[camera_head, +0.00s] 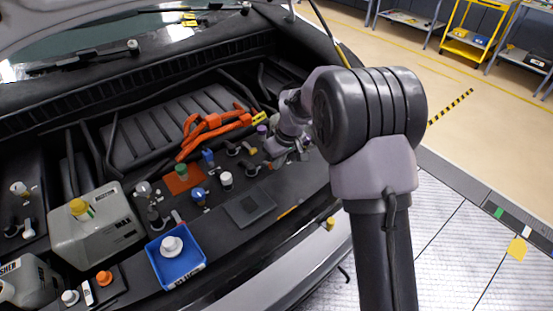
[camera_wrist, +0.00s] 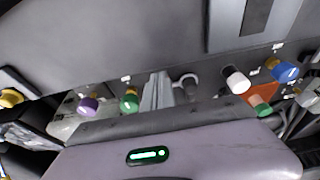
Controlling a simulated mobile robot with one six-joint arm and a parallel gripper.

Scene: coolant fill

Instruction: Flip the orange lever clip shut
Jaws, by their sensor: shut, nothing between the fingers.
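My gripper (camera_head: 278,158) is shut and empty. In the head view it hangs low over the right part of the engine bay, beside a row of small capped fittings. In the wrist view its grey fingers (camera_wrist: 158,92) show partly above my pale wrist housing. Thick orange cables with orange connector parts (camera_head: 210,122) lie left of my gripper. A thin orange piece (camera_head: 288,210) lies near the front edge, below my gripper. I cannot tell for certain which orange part is the lever clip, or whether it is open or shut. No contact with an orange part is visible.
White (camera_head: 226,179), blue (camera_head: 198,192) and green (camera_head: 181,169) caps stand left of my gripper. A blue tray (camera_head: 190,277) holds a white cap at the front. A grey tank (camera_head: 90,240) with a yellow cap is at left. The raised hood edge is overhead.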

